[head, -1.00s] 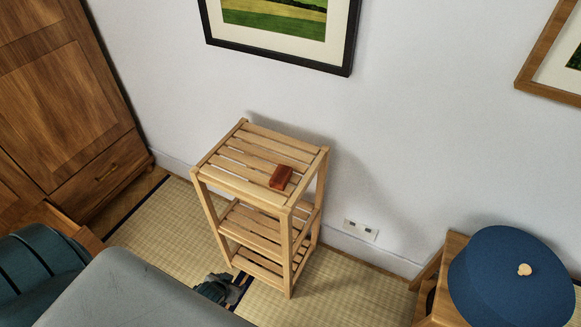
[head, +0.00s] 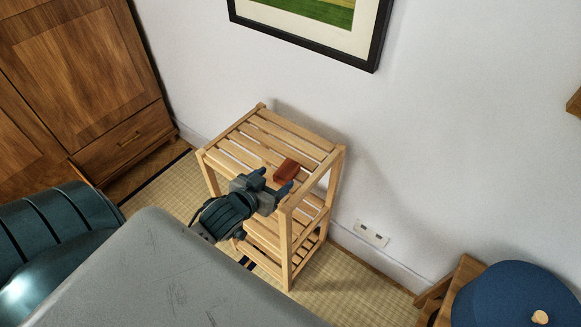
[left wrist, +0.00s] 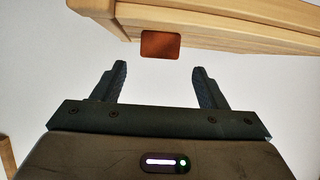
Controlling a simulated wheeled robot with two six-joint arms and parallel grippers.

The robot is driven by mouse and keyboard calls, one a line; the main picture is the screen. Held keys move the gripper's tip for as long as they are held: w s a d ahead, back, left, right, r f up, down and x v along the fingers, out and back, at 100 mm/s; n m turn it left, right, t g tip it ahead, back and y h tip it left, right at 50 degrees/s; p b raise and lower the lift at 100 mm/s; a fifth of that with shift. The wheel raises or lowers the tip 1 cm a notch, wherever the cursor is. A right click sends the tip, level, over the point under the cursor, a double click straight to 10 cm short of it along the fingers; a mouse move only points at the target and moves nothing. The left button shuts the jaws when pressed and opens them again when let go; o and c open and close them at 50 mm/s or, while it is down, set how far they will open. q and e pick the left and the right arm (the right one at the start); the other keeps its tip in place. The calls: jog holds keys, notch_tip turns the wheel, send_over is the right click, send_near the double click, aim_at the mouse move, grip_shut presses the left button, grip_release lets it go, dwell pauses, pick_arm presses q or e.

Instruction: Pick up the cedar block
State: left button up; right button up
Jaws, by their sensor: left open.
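The cedar block (head: 287,170) is a small red-brown block lying on the slatted top of a light wooden shelf stand (head: 262,107), near its front right. My left gripper (head: 274,181) is at the front edge of that top, its two fingers apart and pointing at the block. In the left wrist view, the end face of the block (left wrist: 160,45) shows beyond and between the open fingertips (left wrist: 160,70), apart from them. The space between the fingers looks empty. My right gripper is not in view.
The stand has lower slatted shelves below the top. A white wall with a framed picture (head: 372,50) is behind it. A wooden cabinet (head: 85,60) stands at left. A blue round-topped object (head: 505,295) is at lower right. The rest of the stand's top is clear.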

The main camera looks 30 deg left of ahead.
aim_at(287, 169)
pick_arm(q)
jog(key=x, duration=0.2)
jog(key=shift+w+f, duration=0.15)
jog(key=shift+w, duration=0.25)
jog(key=shift+w+f, duration=0.1)
jog(key=shift+w, duration=0.2)
jog(key=x, duration=0.4)
jog(key=shift+w+p, duration=0.35)
jog(key=shift+w, duration=0.1)
jog(key=shift+s, duration=0.1)
jog(key=c, duration=1.1)
jog(key=shift+o, duration=0.2)
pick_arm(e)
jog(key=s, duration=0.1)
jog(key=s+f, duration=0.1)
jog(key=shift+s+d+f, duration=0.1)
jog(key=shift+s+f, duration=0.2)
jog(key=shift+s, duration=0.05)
